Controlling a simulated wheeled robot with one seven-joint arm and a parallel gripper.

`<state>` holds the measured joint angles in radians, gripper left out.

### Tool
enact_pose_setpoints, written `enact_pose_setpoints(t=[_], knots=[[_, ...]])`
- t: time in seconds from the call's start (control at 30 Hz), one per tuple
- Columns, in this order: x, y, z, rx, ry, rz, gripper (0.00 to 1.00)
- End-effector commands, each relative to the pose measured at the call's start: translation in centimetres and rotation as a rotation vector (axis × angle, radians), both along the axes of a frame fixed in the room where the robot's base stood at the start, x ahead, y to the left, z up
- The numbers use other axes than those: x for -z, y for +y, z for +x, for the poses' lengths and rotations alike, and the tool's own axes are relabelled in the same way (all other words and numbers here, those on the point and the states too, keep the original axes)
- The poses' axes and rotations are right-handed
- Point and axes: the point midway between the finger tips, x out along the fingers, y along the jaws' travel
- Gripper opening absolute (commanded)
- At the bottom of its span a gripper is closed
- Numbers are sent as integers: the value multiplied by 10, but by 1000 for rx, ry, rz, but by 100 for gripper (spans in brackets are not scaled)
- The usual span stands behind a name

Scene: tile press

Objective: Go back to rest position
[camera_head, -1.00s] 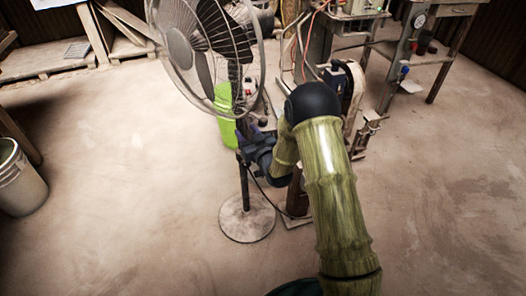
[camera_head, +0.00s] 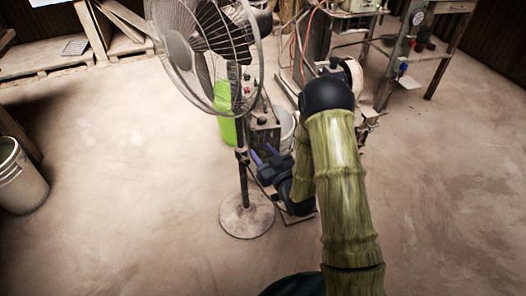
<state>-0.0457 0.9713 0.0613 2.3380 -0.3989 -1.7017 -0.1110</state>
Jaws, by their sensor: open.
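My arm reaches up from the bottom of the head view, with a green bamboo-like surface and a dark elbow. It bends back down to my gripper (camera_head: 264,156), whose two bluish fingers point up and left. The fingers are apart, with nothing seen between them. My gripper is just right of the stand fan's pole (camera_head: 244,185) in the picture; whether they touch cannot be told. My forearm hides part of the machine behind it.
The stand fan (camera_head: 205,45) has a round base (camera_head: 246,214) on the floor. Behind it are a green bin (camera_head: 226,112) and a control box (camera_head: 262,132). A white bucket (camera_head: 18,178) stands at the left. A workbench (camera_head: 425,50) is at the back right.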

Motion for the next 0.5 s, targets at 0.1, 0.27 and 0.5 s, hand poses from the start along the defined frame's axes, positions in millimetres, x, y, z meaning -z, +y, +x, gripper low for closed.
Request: enact_pose_setpoints(t=[0.1, 0.27, 0.5], knots=[[0, 0, 0, 0, 0, 0, 42], [-1, 0, 1, 1, 4, -5, 42], [-7, -11, 6, 33, 117, -94, 42]])
